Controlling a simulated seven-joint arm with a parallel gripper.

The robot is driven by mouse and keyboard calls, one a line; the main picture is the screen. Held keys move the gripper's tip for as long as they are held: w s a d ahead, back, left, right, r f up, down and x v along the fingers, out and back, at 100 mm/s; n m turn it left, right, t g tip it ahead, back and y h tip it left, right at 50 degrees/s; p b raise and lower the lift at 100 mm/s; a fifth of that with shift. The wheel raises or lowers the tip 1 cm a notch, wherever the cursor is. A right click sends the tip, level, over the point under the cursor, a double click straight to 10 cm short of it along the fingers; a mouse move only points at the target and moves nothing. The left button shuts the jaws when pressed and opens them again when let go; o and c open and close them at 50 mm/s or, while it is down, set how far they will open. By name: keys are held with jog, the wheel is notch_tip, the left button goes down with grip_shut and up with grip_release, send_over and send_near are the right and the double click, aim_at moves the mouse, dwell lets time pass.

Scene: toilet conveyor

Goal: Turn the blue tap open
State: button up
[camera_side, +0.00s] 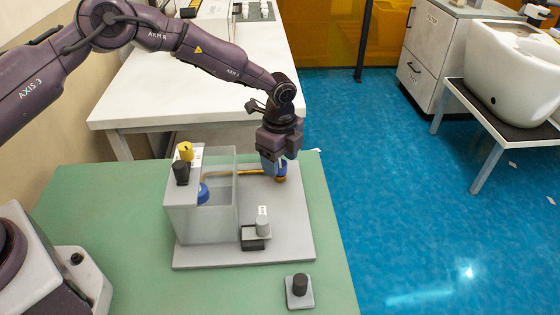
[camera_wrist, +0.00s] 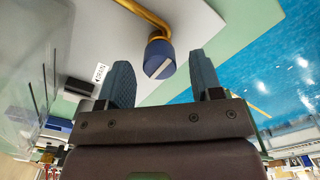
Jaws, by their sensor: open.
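The blue tap (camera_wrist: 158,54) is a short blue cylinder with a pale stripe across its face, at the end of a bent brass pipe (camera_wrist: 143,14). In the side view the pipe (camera_side: 250,172) runs right from the clear tank, and the tap is partly hidden by my gripper (camera_side: 274,163), which is over it. In the wrist view my gripper's two blue-grey fingers (camera_wrist: 160,72) are spread apart, with the tap in the gap near their tips. Gaps show on both sides of the tap, so I see no grip on it.
The clear tank (camera_side: 222,215) holds a blue round part (camera_side: 203,193), with yellow (camera_side: 185,151) and black (camera_side: 181,172) knobs at its top left. A grey cylinder (camera_side: 262,222) stands on the grey base plate (camera_side: 290,240). A black knob (camera_side: 299,285) sits in front.

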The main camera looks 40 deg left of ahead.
jog(key=shift+f, duration=0.6)
jog(key=c, duration=0.9)
